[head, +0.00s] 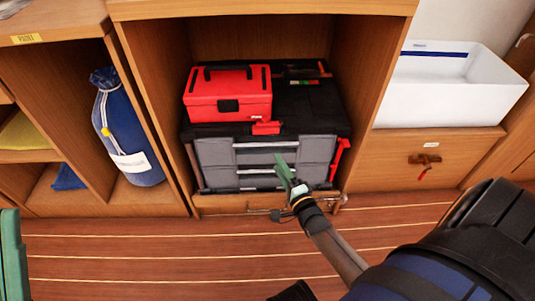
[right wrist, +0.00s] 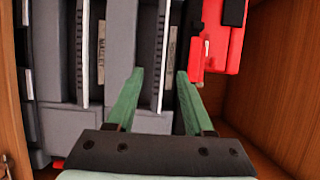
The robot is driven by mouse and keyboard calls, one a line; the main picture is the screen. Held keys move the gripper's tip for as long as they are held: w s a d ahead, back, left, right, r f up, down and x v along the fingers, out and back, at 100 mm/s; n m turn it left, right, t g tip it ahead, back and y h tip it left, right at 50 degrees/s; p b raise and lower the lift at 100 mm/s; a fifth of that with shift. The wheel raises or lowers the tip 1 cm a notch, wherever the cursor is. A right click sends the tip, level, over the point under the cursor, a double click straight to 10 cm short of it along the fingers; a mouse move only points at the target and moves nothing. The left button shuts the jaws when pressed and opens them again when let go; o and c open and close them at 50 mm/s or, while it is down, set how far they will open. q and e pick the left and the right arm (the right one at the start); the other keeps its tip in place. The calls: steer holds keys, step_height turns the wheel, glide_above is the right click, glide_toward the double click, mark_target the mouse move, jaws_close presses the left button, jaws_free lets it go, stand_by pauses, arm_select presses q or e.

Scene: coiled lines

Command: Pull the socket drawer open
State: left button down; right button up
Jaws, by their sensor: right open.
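A black tool chest with a grey drawer front (head: 212,152) stands in the middle cubby, its drawers looking closed. It also shows turned sideways in the right wrist view (right wrist: 120,35), with pale handle strips and small labels. I cannot surely read which drawer is the socket drawer. My right gripper (head: 281,164) is open in front of the drawers. In the right wrist view its green fingertips (right wrist: 160,73) lie either side of the handle strip (right wrist: 161,50) nearest the red parts; contact cannot be told. Part of my left gripper (head: 12,255) shows at the left edge.
A red toolbox (head: 230,101) sits on the chest. Wooden cubby walls (head: 368,85) flank it closely. A blue bag (head: 125,135) stands to the left, a white bin (head: 440,95) on a wooden drawer unit (head: 395,168) to the right. The striped floor (head: 110,245) in front is clear.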

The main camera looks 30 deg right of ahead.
mark_target(267, 147)
arm_select(q)
steer(key=shift+w+d+f+b, duration=0.1)
steer(key=shift+f+b, duration=0.55)
steer(key=shift+f, duration=0.25)
steer(key=shift+w+d+f+b, duration=0.1)
steer(key=shift+f+b, duration=0.5)
steer(key=shift+f, duration=0.3)
arm_select(e)
steer(key=shift+w+d, duration=0.2)
steer(key=shift+w, duration=1)
steer(key=shift+w+d, duration=0.15)
steer(key=shift+w, duration=1.1)
steer(key=shift+w+d, duration=0.2)
steer(key=shift+w, duration=1)
jaws_close()
